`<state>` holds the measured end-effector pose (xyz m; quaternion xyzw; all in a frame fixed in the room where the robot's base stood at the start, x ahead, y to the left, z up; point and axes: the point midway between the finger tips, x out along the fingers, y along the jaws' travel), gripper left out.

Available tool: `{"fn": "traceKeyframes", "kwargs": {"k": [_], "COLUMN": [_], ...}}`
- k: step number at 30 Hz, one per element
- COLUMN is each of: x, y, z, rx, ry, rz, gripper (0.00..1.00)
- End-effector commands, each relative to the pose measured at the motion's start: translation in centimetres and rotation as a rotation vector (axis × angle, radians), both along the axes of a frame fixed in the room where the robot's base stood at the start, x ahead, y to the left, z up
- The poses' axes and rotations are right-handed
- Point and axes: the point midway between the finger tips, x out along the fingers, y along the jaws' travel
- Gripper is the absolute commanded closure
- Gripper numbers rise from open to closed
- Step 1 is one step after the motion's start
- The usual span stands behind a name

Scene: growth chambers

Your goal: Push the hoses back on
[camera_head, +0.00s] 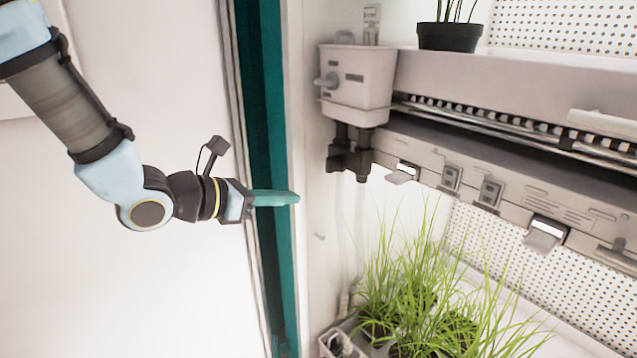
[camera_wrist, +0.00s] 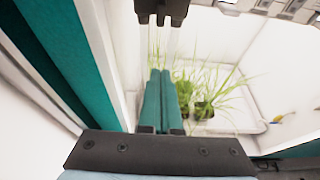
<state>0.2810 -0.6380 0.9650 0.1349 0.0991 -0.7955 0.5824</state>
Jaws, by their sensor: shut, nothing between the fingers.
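A white box (camera_head: 357,85) with a grey valve knob hangs at the left end of the chamber's upper shelf. Dark pipe fittings (camera_head: 350,158) point down from it; they show at the top of the wrist view (camera_wrist: 162,8). Pale, see-through hoses (camera_head: 340,220) run down below the fittings, and in the wrist view (camera_wrist: 144,45) they hang beyond my fingers. I cannot tell whether their upper ends sit on the fittings. My gripper (camera_head: 296,198) has teal fingers, shut and empty, pointing right at the chamber opening, left of and below the fittings. The fingers show in the wrist view (camera_wrist: 160,76).
A teal-edged door frame (camera_head: 268,180) stands just behind my gripper. Grass plants in dark pots (camera_head: 405,300) stand on the lower shelf, beside a small white caddy (camera_head: 338,342). A light bar with tabs (camera_head: 490,190) runs under the upper shelf.

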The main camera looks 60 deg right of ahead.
Motion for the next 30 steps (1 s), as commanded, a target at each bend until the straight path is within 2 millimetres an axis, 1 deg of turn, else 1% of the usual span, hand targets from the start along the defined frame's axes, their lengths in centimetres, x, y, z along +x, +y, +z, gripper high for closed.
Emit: {"fn": "traceKeyframes", "kwargs": {"k": [5, 15, 17, 18, 19, 22, 25, 30], "x": [-0.6, -2.6, -3.0, -2.9, -2.8, -2.8, -2.8, -2.8], "y": [-1.6, -7.8, -8.8, -9.1, -9.0, -8.9, -8.9, -8.8], "z": [-0.6, -2.7, -3.1, -2.4, -1.6, -0.3, 0.4, 0.8], "rx": [0.002, 0.002, 0.001, -0.001, -0.002, -0.001, 0.000, 0.001], "ry": [0.002, 0.002, 0.001, -0.001, -0.003, -0.003, -0.002, -0.001], "rz": [-0.003, -0.003, -0.004, -0.002, 0.000, 0.000, -0.001, 0.000], "gripper": [1.00, 1.00, 1.00, 1.00, 1.00, 1.00, 1.00, 1.00]}}
